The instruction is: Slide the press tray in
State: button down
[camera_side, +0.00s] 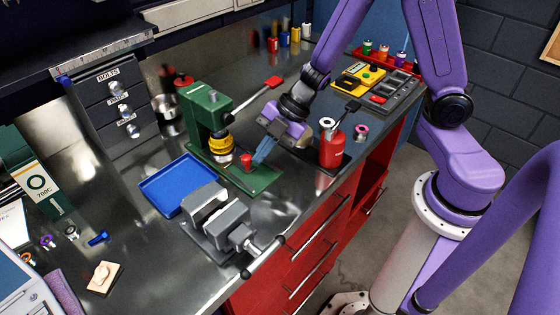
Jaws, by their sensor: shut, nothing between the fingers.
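The green press (207,118) stands on the bench with its red-tipped lever (272,82) raised to the right. A yellow and black round part (220,146) sits under its head. The press tray looks to be the flat green plate (262,181) at the press's foot, reaching toward the bench front. A small red knob (246,160) stands on it. Whether the fingers touch the knob or plate I cannot tell. The plate's inner end is hidden beneath the press.
A blue tray (150,187) lies left of the press. A grey vise (218,217) is bolted in front. A red bottle (332,147) stands right of my gripper, near the bench edge. A yellow device (358,77) and a grey organizer (392,92) lie behind it.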

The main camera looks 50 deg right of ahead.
jog(key=shift+w+d+r, duration=0.1)
jog(key=shift+w, duration=0.2)
jog(key=shift+s+d+r, duration=0.1)
jog(key=shift+d+r, duration=0.25)
jog(key=shift+r, duration=0.2)
jog(key=s+d+r+m+t+h, duration=0.15)
jog(key=d+r+m+t, duration=0.3)
jog(key=r, duration=0.55)
jog(key=s+d+f+m+g+h, duration=0.1)
jog(key=s+d+m+g+h, duration=0.1)
jog(key=s, duration=0.8)
jog(key=s+d+f+m+g+h, duration=0.1)
jog(key=s+g, duration=0.4)
jog(key=s, duration=0.5)
jog(key=shift+s+d+m+h, duration=0.2)
jog(key=shift+d+m+h, duration=0.4)
jog(key=shift+m+h, duration=0.4)
